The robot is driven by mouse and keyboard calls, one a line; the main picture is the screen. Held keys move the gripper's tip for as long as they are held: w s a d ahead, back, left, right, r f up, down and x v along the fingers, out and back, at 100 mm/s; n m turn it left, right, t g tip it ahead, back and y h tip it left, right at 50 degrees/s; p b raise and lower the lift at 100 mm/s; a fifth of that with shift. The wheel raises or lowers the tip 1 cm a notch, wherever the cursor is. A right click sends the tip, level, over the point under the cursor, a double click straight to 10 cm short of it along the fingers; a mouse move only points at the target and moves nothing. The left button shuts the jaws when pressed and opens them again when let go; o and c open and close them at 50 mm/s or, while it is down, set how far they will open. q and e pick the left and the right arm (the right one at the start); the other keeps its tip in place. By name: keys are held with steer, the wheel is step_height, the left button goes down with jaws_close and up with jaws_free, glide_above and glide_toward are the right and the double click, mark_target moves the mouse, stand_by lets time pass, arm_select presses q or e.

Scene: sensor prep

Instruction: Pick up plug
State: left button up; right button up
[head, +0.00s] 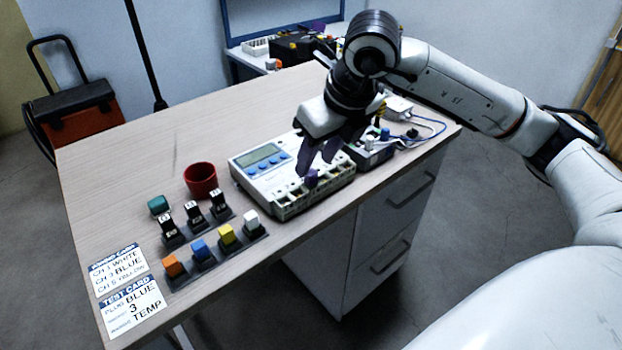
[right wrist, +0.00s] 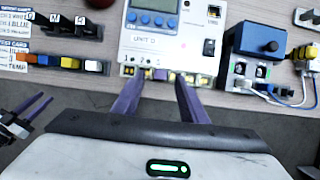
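Orange (head: 174,266), blue (head: 202,250), yellow (head: 227,235) and white (head: 250,219) plugs stand in a row of dark holders on the table. A small purple plug (head: 311,178) sits in the front socket strip of the white meter unit (head: 262,178). My right gripper (head: 318,158) is above that strip. In the right wrist view its purple fingers (right wrist: 156,92) are spread, with the purple plug (right wrist: 160,74) beyond and between their tips. Nothing shows held. My left gripper (right wrist: 37,104) shows only at the left of the right wrist view, fingers apart and empty.
A red cup (head: 200,180), a green block (head: 158,205) and several black labelled pieces (head: 194,215) stand left of the unit. Printed cards (head: 132,303) lie at the left front. A blue-topped box (right wrist: 262,38) with cables stands right of the unit. The left back of the table is clear.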

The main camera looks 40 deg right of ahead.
mark_target(311, 172)
steer(key=x, duration=0.3)
steer(key=shift+d+f, duration=0.1)
steer(key=shift+f, duration=0.25)
jaws_close()
